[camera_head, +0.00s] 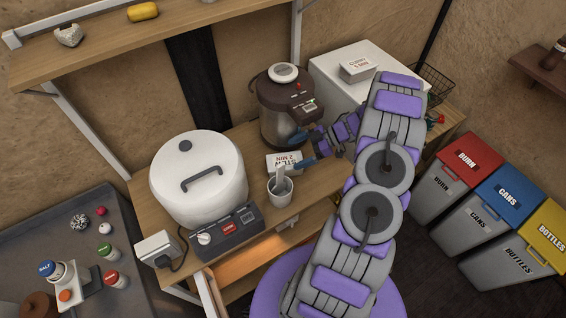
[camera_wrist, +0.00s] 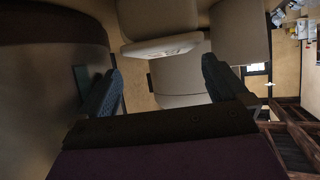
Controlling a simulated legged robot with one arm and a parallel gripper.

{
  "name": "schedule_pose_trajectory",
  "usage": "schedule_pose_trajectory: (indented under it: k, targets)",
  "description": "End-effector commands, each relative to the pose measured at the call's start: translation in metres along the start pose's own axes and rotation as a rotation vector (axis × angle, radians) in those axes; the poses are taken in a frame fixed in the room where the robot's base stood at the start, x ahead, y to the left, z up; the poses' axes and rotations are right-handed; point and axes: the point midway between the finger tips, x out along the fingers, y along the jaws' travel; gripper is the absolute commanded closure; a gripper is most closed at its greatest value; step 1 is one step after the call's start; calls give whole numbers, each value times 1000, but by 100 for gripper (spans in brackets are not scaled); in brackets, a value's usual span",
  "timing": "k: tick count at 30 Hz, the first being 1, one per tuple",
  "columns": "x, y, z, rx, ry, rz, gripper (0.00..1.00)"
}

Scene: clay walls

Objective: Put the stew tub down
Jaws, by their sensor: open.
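The stew tub (camera_head: 284,160) is a small pale tub with a printed label. In the head view it stands on the wooden counter between the dark kettle and a grey cup. My gripper (camera_head: 296,153) is just to the right of it, its blue fingers open and pointing left. In the wrist view the two fingers (camera_wrist: 160,68) are spread wide with a gap between them. A pale tub-like shape (camera_wrist: 160,22) shows ahead of them, with faint marks on its edge. I cannot tell whether either finger touches the tub.
The kettle (camera_head: 287,105) stands close behind my gripper. The grey cup (camera_head: 280,191) with something upright in it is just in front of the tub. A large white cooker (camera_head: 197,178) is on the left. A curry tub (camera_head: 358,69) sits on a white box (camera_head: 335,85).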

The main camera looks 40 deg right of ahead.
Motion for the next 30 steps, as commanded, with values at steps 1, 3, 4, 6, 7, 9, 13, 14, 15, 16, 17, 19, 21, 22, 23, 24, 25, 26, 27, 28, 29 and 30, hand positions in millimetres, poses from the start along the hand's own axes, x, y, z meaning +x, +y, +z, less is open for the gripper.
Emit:
schedule_pose_trajectory:
  k: [1, 3, 4, 6, 7, 9, 13, 14, 15, 16, 17, 19, 21, 22, 23, 24, 25, 26, 27, 28, 29, 30]
  targets:
    - [7, -1, 0, 0, 1, -3, 0]
    - [14, -2, 1, 1, 0, -1, 0]
    - [17, -2, 2, 1, -1, -1, 0]
    - [29, -5, 4, 0, -4, -1, 0]
    - [34, -6, 4, -2, -5, -2, 0]
    - [45, -9, 5, -2, -4, -2, 0]
    - [58, -8, 5, -3, -7, 0, 0]
    - [59, -8, 5, -3, -7, 0, 0]
    - [60, -7, 6, -2, -6, 1, 0]
    - [60, -7, 7, -2, -5, 1, 0]
    - [59, -6, 7, -2, -4, 2, 0]
    - [58, -5, 8, -1, -3, 2, 0]
    - [58, -5, 8, -1, -3, 2, 0]
    - [58, -5, 8, -1, -3, 2, 0]
    - [58, -5, 8, -1, -3, 2, 0]
    - [58, -5, 8, -1, -3, 2, 4]
    - [58, -5, 8, -1, -3, 2, 7]
    - [58, -5, 8, -1, -3, 2, 10]
    - [58, -5, 8, -1, -3, 2, 13]
    - [58, -5, 8, -1, -3, 2, 16]
    - [59, -6, 7, -1, -4, 2, 19]
    - [60, -6, 7, -2, -5, 2, 23]
